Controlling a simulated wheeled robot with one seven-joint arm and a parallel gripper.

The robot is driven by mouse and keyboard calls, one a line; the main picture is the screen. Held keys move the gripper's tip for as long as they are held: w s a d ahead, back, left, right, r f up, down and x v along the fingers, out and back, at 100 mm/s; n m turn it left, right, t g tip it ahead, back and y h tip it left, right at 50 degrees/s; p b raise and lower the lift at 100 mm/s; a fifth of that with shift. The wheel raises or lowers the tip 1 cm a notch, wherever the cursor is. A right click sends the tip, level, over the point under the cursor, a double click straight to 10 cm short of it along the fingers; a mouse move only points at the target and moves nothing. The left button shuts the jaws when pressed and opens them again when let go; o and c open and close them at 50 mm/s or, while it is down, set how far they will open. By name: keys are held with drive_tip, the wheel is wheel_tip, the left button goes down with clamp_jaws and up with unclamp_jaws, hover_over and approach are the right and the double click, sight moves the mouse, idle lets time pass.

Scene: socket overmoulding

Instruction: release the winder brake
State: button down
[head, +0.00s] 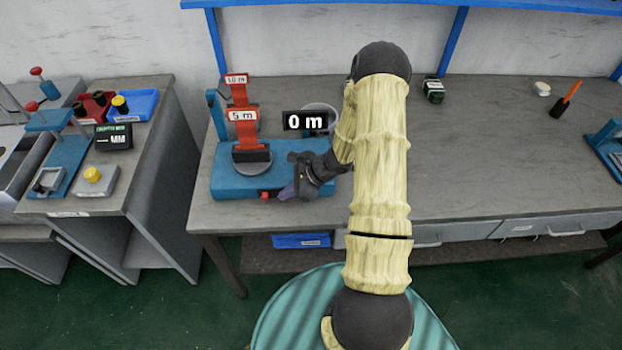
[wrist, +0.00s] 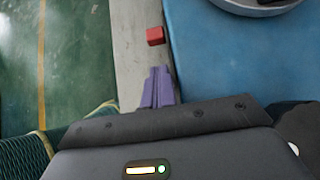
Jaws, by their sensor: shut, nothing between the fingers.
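The winder (head: 222,180) has a blue base on the bench, with red upright parts labelled "5 m" and "10 m" and a black display reading "0 m". A small red block (head: 265,195), possibly the brake, sits at the base's front edge. In the wrist view the red block (wrist: 155,36) lies beside the blue base (wrist: 225,75), just beyond my fingertips. My gripper (head: 286,192) has purple fingers, shut and empty, just right of the block in the head view. In the wrist view my gripper (wrist: 159,82) appears apart from the block.
A second bench (head: 130,190) on the left holds a blue tray (head: 142,104), a caliper-like display (head: 114,137) and fixtures. A blue bin (head: 300,241) is below the front edge. The bench top (head: 470,150) is mostly clear at right.

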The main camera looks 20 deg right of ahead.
drive_tip(key=b+v, duration=0.1)
drive_tip(key=v, duration=1)
drive_tip(key=shift+s+f, duration=0.25)
drive_tip(key=shift+s, duration=0.1)
drive_tip(key=shift+d, duration=0.15)
drive_tip(key=shift+w, duration=0.1)
drive_tip(key=s+a+r+n+h, duration=0.4)
drive_tip(key=r+n, duration=0.4)
drive_tip(key=n, duration=0.3)
drive_tip(key=s+a+r+n+h+p, duration=0.1)
drive_tip(key=s+a+r+n+h, duration=0.3)
drive_tip(key=n, duration=0.7)
drive_tip(key=s+a+r, duration=0.2)
drive_tip(key=s+r, duration=0.2)
drive_tip(key=r, duration=0.1)
drive_tip(key=shift+g, duration=0.4)
drive_tip(key=shift+s+a+r, duration=0.1)
drive_tip(key=shift+s+r, duration=0.05)
drive_tip(key=shift+s, duration=0.05)
